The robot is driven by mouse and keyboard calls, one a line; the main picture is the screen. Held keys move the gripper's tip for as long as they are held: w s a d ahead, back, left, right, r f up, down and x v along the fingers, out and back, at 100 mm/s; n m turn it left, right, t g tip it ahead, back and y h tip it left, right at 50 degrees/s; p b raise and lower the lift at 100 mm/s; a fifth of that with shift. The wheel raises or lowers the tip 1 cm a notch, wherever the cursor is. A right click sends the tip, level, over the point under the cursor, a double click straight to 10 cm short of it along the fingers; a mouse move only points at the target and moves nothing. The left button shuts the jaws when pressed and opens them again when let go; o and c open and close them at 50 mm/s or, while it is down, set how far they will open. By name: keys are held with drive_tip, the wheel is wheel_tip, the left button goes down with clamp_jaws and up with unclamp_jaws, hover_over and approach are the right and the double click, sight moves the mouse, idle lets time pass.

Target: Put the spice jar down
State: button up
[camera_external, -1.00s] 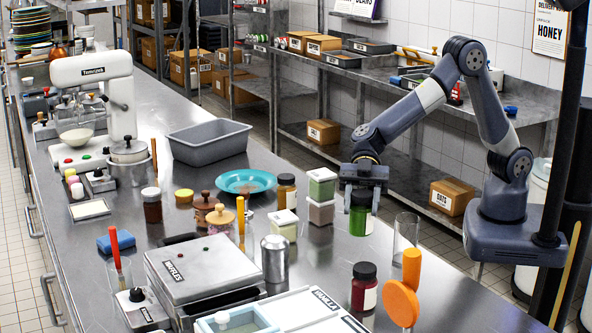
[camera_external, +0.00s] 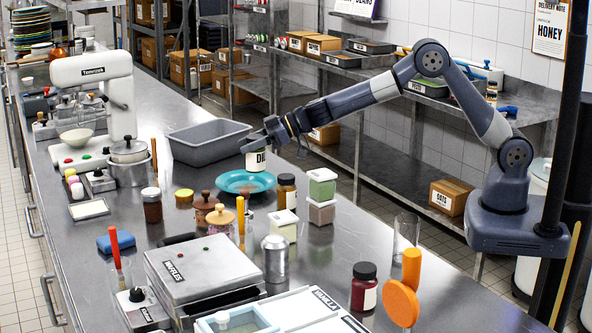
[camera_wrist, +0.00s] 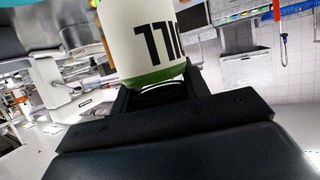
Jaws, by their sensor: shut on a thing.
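The spice jar (camera_external: 256,161) has a white label, with dark letters that seem to read "DILL", and green contents. My gripper (camera_external: 268,141) is shut on it. In the external view the jar is upright and overlaps the far part of the teal plate (camera_external: 238,190); whether it touches the plate or hangs above it I cannot tell. In the wrist view the label side of the jar (camera_wrist: 145,42) fills the top middle, with a green band at its near end. The black jaws (camera_wrist: 160,92) close around that end, and the jar's far end is cut off.
A grey tub (camera_external: 208,145) stands left of the jar. Bare counter shows at right of the containers.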

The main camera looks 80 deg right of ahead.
drive_tip(key=w+d+m+t+h, duration=0.1)
drive_tip(key=w+d+m+h, duration=0.15)
drive_tip(key=d, duration=0.45)
drive_tip(key=w+d+m+h, duration=0.2)
drive_tip(key=d+h, duration=0.1)
drive_tip(key=d, duration=0.4)
drive_tip(key=shift+m, duration=0.25)
drive_tip(key=shift+w+d+f+b, duration=0.1)
drive_tip(key=shift+d+f+b, duration=0.1)
drive_tip(key=shift+f+b, duration=1.4)
drive_tip(key=shift+w+d+f+b, duration=0.1)
drive_tip(key=shift+d+f+b, duration=0.1)
drive_tip(key=shift+f+b, duration=1.45)
drive_tip(key=shift+w+d+f+b, duration=0.1)
drive_tip(key=shift+d+f+b, duration=0.1)
drive_tip(key=shift+f+b, duration=1.4)
drive_tip(key=shift+f+p, duration=0.4)
drive_tip(key=shift+p, duration=0.05)
drive_tip(key=shift+f+b, duration=0.5)
drive_tip(key=shift+b, duration=0.05)
drive_tip(key=o, duration=1.1)
drive_tip(key=shift+o, duration=0.2)
